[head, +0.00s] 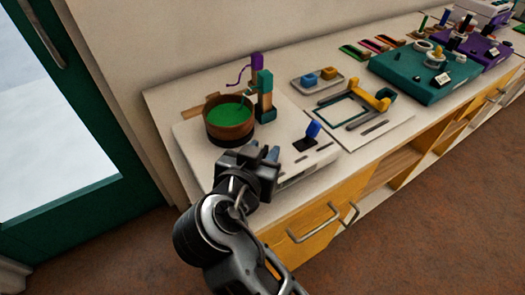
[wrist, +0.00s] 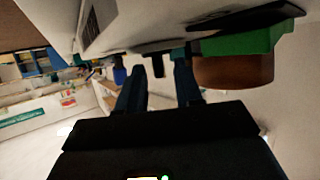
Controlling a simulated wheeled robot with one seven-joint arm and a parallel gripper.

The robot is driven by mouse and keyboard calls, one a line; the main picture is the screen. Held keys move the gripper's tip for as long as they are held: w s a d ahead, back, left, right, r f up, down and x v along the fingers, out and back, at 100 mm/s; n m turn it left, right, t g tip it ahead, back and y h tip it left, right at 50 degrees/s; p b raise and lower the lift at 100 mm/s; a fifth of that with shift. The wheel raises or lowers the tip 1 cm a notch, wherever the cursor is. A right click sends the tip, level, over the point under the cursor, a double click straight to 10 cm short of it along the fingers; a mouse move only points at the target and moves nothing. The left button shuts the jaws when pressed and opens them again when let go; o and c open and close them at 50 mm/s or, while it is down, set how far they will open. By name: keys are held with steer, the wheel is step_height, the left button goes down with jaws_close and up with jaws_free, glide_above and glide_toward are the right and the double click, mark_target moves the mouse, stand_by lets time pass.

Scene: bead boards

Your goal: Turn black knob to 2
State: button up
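A white appliance (head: 190,150) stands on the near end of the counter, with a brown pot (head: 229,122) of green content on top. In the wrist view, a small dark knob-like piece (wrist: 158,65) sticks out from the white body; it appears to be the black knob. In the head view I cannot make it out behind my gripper. My gripper (head: 262,152) is at the appliance's front edge. In the wrist view, my gripper's fingers (wrist: 159,78) are apart, on either side of the dark piece, with gaps showing. No number or dial mark is readable.
A blue lever (head: 313,129) on a black plate sits right of my gripper. Behind the pot is a block tower (head: 264,95) with a purple top. A grey tray (head: 318,87) and a teal board (head: 425,75) lie farther right. Yellow drawers (head: 322,215) are below.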

steer(key=v, duration=0.7)
steer(key=shift+s+r, duration=0.1)
steer(key=shift+s, duration=0.25)
steer(key=shift+a, duration=0.1)
